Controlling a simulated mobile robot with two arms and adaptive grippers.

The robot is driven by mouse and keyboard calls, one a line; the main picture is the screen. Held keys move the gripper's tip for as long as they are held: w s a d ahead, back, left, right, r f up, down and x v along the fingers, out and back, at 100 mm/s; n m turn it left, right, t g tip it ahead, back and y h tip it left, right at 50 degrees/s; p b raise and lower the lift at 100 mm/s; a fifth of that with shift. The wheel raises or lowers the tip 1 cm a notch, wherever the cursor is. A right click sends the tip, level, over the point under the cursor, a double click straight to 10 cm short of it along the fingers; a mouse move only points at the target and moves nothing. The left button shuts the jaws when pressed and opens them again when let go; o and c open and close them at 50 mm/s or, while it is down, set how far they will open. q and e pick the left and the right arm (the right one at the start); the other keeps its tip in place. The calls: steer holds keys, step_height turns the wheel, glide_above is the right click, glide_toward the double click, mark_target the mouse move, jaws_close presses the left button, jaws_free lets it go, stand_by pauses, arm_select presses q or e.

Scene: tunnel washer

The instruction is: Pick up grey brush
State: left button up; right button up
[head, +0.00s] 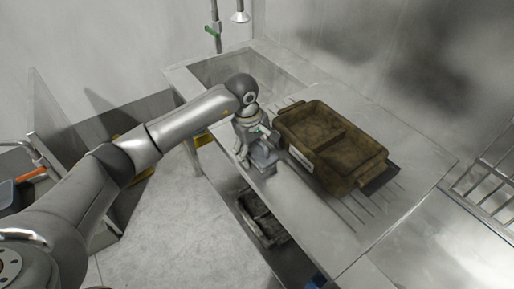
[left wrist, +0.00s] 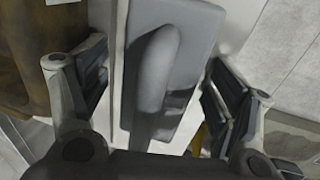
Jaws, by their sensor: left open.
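The grey brush (left wrist: 186,50) fills the middle of the left wrist view, a flat block with a long rounded handle along it. In the head view the brush (head: 263,156) lies near the front edge of the steel counter. My left gripper (head: 247,152) is above it, and partly hides it. In the left wrist view the left gripper (left wrist: 155,85) is open, with one finger on each side of the brush. I see gaps between the fingers and the brush. My right gripper is in neither view.
A dirty brown bin (head: 309,158) stands on the counter (head: 405,228) just right of the brush. A dark crate (head: 262,217) sits below the counter. The counter's front right part is clear.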

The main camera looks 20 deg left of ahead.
arm_select(q)
steer(key=shift+c, duration=0.2)
steer(key=c, duration=1.2)
steer(key=shift+r, duration=0.55)
step_height(320, 180, up, 3)
steer(key=shift+f+p, duration=0.15)
steer(key=shift+p, duration=0.7)
steer(key=s+r+p, duration=0.2)
steer(key=s+d+r+p, duration=0.1)
steer(key=s+r+p, duration=0.1)
steer(key=r, duration=0.1)
steer(key=shift+s+d+r, duration=0.1)
steer(key=shift+d+r, duration=0.05)
steer(key=shift+r, duration=0.05)
steer(key=s+d+r+p, duration=0.1)
steer(key=s+d+r, duration=0.1)
steer(key=s, duration=0.7)
steer(key=shift+d+r, duration=0.3)
steer(key=shift+r, duration=0.55)
steer(key=shift+s, duration=0.1)
